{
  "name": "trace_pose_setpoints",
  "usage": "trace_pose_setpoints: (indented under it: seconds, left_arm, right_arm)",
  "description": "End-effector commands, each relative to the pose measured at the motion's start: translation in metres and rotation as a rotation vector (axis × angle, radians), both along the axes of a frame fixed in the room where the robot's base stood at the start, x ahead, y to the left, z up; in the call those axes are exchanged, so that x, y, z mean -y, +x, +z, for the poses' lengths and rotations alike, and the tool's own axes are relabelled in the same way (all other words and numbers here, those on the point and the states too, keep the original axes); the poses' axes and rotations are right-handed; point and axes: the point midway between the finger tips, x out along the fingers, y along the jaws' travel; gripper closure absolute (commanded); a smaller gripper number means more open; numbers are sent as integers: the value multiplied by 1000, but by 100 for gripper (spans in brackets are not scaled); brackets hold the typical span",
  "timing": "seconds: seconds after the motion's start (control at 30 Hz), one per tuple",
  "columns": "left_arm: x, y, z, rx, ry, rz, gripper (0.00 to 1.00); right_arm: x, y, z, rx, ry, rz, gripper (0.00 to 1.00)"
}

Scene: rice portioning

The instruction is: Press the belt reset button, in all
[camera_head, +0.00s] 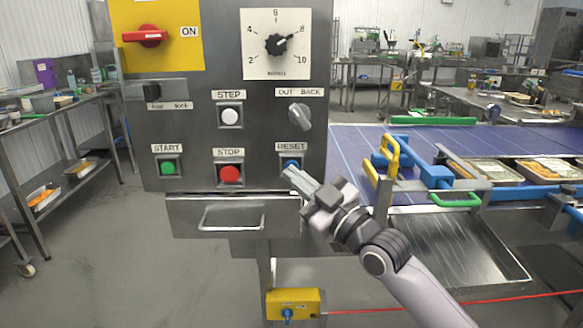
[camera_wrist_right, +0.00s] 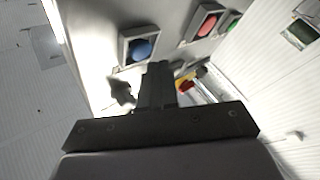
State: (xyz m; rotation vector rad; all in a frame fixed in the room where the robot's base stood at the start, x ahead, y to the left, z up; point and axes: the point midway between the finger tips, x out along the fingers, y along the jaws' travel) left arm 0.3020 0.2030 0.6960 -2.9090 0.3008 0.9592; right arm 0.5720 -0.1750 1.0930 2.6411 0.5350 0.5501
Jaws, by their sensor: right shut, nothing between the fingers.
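The blue RESET button (camera_head: 291,164) sits at the lower right of the grey control panel (camera_head: 190,110), under its RESET label. It shows in the right wrist view as a blue dome (camera_wrist_right: 141,50) in a square frame. My right gripper (camera_head: 288,172) is shut and empty, its tips just below and in front of the button in the head view. In the right wrist view the fingers (camera_wrist_right: 157,70) point toward the panel, beside the blue button. Whether the tips touch the panel I cannot tell. My left gripper is not in view.
The red STOP button (camera_head: 230,173) and green START button (camera_head: 168,167) are left of RESET. A grey switch (camera_head: 299,115) is above it. A blue conveyor belt (camera_head: 345,145) with yellow and green guides lies to the right.

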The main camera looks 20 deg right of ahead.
Motion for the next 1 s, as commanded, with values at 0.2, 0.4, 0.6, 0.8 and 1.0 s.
trace_pose_setpoints:
  seconds: [0.2,0.4,0.6,0.8,1.0]
  left_arm:
    - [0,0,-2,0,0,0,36]
    - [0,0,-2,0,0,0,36]
    - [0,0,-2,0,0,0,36]
    - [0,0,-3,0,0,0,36]
    - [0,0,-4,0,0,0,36]
  right_arm:
    - [2,7,0,1,-2,0,100]
    - [2,8,0,0,-1,0,100]
    - [2,8,0,0,-1,0,100]
    - [3,10,0,0,-1,0,100]
    - [4,12,0,0,-1,0,100]
